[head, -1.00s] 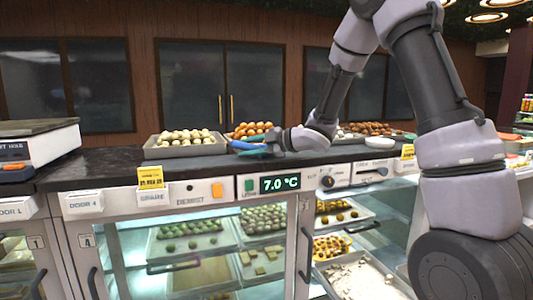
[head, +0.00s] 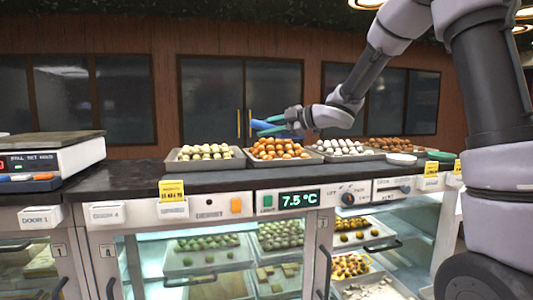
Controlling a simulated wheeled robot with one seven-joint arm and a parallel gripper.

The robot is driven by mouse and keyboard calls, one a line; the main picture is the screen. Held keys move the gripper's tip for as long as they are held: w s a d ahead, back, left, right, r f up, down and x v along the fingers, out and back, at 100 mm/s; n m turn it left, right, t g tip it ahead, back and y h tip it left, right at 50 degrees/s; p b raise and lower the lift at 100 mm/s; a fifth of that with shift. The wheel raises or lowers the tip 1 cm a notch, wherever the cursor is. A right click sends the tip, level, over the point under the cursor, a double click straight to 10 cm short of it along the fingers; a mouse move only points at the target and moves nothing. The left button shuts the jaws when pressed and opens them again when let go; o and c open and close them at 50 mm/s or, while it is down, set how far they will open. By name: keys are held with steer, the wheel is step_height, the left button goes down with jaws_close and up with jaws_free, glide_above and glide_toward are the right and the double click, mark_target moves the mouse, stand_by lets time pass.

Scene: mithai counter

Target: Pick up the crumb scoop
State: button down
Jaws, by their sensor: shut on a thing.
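My gripper (head: 287,121) is in the air above the counter, over the trays of sweets in the head view. It is shut on a blue thing that I take to be the crumb scoop (head: 262,125). The scoop's blue part sticks out to the left of the teal fingers. The rest of it is hidden by the fingers or too small to make out. Nothing appears to touch the scoop from below.
Trays of cream (head: 205,152), orange-brown (head: 278,148) and white sweets (head: 340,147) line the dark counter (head: 130,178). A weighing scale (head: 50,155) stands at left. A small white dish (head: 401,159) is at right. Glass display shelves lie below.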

step_height(320, 180, up, 17)
stand_by(0.9)
